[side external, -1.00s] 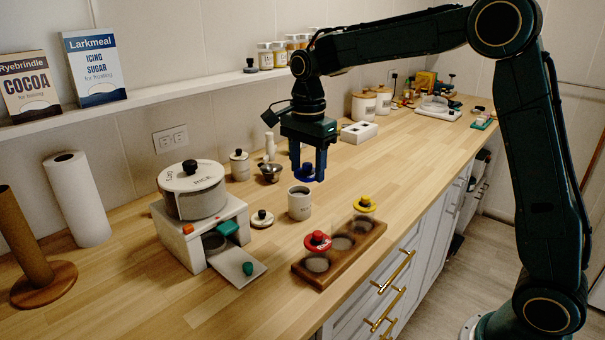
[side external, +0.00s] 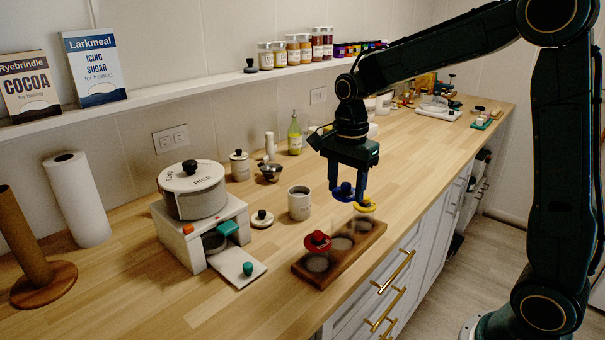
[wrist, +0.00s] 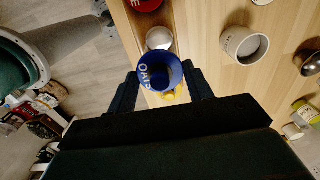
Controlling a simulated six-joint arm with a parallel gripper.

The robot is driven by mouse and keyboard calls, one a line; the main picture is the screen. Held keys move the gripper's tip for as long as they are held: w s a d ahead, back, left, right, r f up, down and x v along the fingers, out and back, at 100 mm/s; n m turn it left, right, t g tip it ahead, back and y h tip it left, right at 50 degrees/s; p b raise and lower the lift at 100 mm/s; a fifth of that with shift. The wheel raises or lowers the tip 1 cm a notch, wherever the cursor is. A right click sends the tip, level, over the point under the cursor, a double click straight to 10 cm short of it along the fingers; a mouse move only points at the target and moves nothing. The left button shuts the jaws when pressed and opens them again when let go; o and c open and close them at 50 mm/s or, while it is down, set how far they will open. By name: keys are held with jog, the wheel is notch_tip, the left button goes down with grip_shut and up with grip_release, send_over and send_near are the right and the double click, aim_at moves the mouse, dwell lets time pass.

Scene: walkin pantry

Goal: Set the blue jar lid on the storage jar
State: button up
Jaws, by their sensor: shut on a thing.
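My gripper (side external: 347,194) is shut on the blue jar lid (side external: 344,191), a round lid with a dark blue knob. In the wrist view the lid (wrist: 160,72) sits between the two fingers, with white lettering on it. The storage jar (side external: 299,206), a pale cup-like jar with an open top, stands upright on the counter, left of the lid in the side view. It also shows in the wrist view (wrist: 243,46), to the right of the lid and apart from it. The lid is held up near the yellow lid end of the wooden tray (side external: 345,264).
The tray holds a red lid (side external: 318,241) and a yellow lid (side external: 365,205), with round recesses.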

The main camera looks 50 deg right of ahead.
notch_tip(320, 180, down, 6)
dwell(0.9)
jog(key=shift+f, duration=0.6)
dwell(2.4)
jog(key=o, duration=1.5)
jog(key=shift+r, duration=0.1)
jog(key=shift+r, duration=3.4)
